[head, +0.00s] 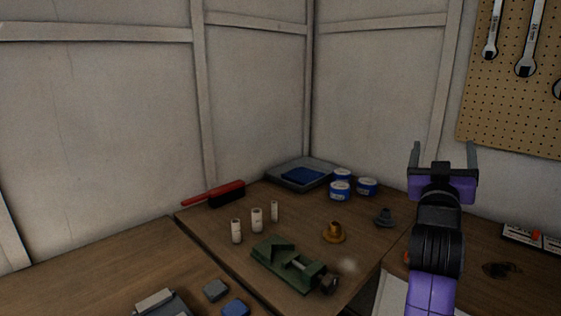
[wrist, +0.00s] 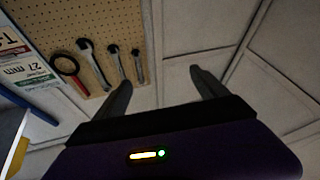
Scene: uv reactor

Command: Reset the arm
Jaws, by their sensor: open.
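My gripper (head: 444,156) is raised above the right part of the workbench in the head view, its two grey fingers pointing up and spread apart. In the wrist view my gripper (wrist: 160,88) also shows both dark fingers wide apart with nothing between them. Behind the fingers there I see only the pale panelled wall (wrist: 196,40) and part of the pegboard (wrist: 90,22). My purple and black arm stands nearly upright and hides part of the bench behind it.
On the bench (head: 300,222) are a green vise (head: 285,262), several pale cylinders, a brass flanged part (head: 334,232), a grey flanged part (head: 383,217), blue-and-white tubs (head: 340,190), a grey-blue tray (head: 280,178) and a red-handled brush (head: 226,194). Wrenches (head: 526,50) hang at right.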

